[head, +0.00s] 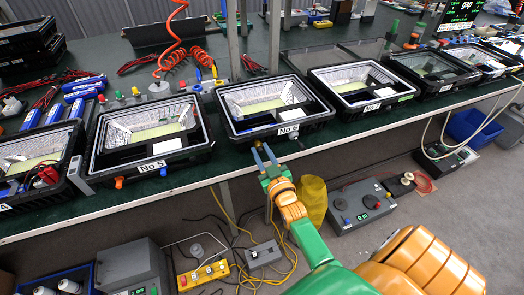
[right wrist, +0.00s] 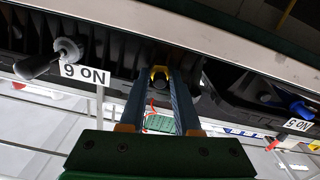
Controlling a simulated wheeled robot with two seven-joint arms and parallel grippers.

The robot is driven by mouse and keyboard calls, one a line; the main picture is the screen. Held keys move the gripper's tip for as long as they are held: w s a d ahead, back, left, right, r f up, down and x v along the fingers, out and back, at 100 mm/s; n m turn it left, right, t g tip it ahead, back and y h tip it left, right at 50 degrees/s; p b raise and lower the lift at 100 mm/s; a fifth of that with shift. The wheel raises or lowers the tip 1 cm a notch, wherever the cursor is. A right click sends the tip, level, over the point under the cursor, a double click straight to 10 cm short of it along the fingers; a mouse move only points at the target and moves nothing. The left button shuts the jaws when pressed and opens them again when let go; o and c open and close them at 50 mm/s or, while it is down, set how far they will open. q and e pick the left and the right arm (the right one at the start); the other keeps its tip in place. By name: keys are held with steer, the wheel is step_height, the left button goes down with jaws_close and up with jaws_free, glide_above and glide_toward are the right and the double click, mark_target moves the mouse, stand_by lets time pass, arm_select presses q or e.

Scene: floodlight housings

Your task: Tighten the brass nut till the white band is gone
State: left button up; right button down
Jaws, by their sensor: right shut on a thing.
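The black floodlight housing labelled No 6 (head: 228,127) stands at the table's front edge in the head view. The brass nut (right wrist: 159,72) shows yellow at its front wall in the right wrist view, between the far ends of my two dark fingers. My right gripper (head: 264,155) reaches up to that wall from below and is shut on the nut; in the right wrist view its fingertips (right wrist: 160,78) lie on either side of it. The white band cannot be made out; fingers and nut cover that spot. My left gripper is out of view.
A grey gland (right wrist: 50,60) sticks out beside the No 6 label (right wrist: 83,73). Housing No 5 (head: 150,168) stands to the left in the head view, and another housing (head: 362,108) to the right. Below the table are a yellow bag (head: 313,200), cables and grey boxes.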

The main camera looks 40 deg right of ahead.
steer(key=shift+m, duration=0.8)
steer(key=shift+r, duration=0.1)
steer(key=c, duration=0.6)
jaws_free()
steer(key=v, duration=0.7)
steer(key=shift+p, duration=0.4)
